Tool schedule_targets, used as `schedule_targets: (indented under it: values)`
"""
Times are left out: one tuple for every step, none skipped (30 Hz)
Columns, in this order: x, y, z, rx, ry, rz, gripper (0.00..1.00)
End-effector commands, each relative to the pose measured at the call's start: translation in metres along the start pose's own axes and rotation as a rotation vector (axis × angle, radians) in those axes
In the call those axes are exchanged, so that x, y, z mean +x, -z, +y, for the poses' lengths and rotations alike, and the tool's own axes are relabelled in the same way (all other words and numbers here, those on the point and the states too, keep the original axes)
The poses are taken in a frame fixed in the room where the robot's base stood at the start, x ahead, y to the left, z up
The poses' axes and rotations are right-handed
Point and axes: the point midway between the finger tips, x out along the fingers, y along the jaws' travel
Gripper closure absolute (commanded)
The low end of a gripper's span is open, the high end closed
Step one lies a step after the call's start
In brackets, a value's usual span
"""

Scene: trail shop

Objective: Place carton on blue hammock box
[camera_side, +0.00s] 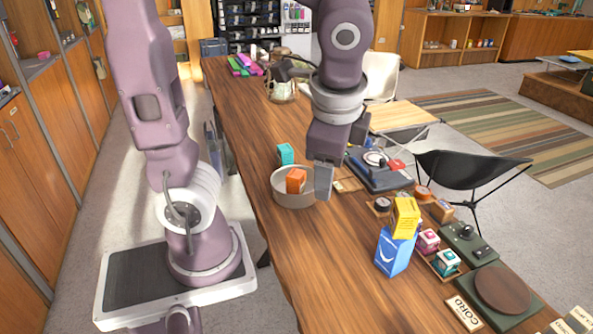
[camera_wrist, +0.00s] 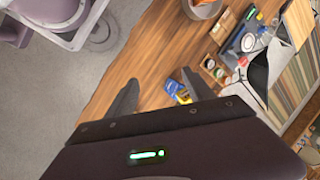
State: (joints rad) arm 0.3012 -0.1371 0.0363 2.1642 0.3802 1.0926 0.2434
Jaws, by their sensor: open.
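A yellow carton (camera_side: 405,217) sits on top of the upright blue hammock box (camera_side: 393,254) on the table.
A round bowl (camera_side: 292,201) with an orange box (camera_side: 296,180) stands close left of my gripper; a teal box (camera_side: 286,154) is behind it. Small boxes (camera_side: 428,241), a green board (camera_side: 503,292) and a CORD card (camera_side: 464,312) lie right.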

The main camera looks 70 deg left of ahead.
Motion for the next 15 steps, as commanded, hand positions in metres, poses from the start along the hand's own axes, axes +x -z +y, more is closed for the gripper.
schedule_targets:
  values:
    - [-0.012,-0.017,0.009,-0.163,-0.034,0.095,0.38]
    - [-0.017,-0.024,0.016,-0.259,-0.059,0.15,0.38]
    - [-0.023,-0.031,0.025,-0.376,-0.086,0.218,0.38]
    - [-0.027,-0.035,0.031,-0.453,-0.103,0.262,0.38]
    - [-0.03,-0.037,0.036,-0.521,-0.117,0.303,0.38]
    - [-0.033,-0.04,0.042,-0.597,-0.134,0.349,0.38]
    - [-0.035,-0.041,0.045,-0.643,-0.143,0.377,0.38]
    - [-0.036,-0.042,0.048,-0.679,-0.151,0.4,0.38]
    - [-0.038,-0.042,0.05,-0.716,-0.159,0.422,0.38]
    - [-0.038,-0.042,0.051,-0.732,-0.163,0.434,0.38]
    - [-0.039,-0.043,0.052,-0.744,-0.166,0.441,0.38]
    - [-0.039,-0.043,0.053,-0.752,-0.169,0.444,0.38]
    - [-0.039,-0.043,0.053,-0.753,-0.17,0.445,0.38]
    - [-0.039,-0.042,0.053,-0.752,-0.17,0.444,0.38]
    - [-0.039,-0.042,0.053,-0.751,-0.17,0.443,0.38]
